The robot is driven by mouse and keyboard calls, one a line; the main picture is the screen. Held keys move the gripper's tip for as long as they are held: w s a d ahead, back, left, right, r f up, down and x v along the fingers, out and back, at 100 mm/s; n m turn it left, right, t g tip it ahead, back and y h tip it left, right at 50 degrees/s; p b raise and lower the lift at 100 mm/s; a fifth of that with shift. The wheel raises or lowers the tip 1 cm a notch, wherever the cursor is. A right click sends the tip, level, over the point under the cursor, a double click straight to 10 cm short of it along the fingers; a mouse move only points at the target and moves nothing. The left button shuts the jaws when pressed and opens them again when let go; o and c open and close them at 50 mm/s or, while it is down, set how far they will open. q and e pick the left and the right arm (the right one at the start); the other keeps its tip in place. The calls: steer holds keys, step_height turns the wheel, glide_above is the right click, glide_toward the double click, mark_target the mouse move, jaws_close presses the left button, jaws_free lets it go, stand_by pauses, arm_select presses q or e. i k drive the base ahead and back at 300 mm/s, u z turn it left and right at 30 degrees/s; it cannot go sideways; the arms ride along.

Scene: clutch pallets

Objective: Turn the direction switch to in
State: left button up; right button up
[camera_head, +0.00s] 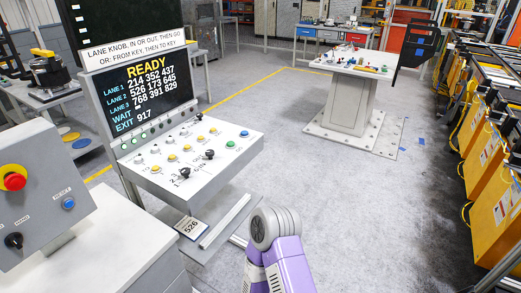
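The grey console panel (220,158) stands left of centre, with its top sloping towards me. A black knob (210,154) near its front edge has small lettering beside it that seems to include IN; it looks like the direction switch, but its pointing is too small to read. A second black knob (185,173) sits to its left with small marks around it. Neither gripper shows. One purple and grey arm of mine rises from the bottom edge, in front of and below the console, apart from the panel.
Several yellow, white, blue and green buttons dot the panel. The display (150,95) behind reads READY with lane numbers. A grey box (40,210) with a red stop button (15,181) stands at left. A white pedestal table (345,65) is farther back.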

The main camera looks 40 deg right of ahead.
mark_target(209, 153)
steer(key=z, duration=2.2)
steer(key=i, duration=2.65)
steer(key=u, duration=3)
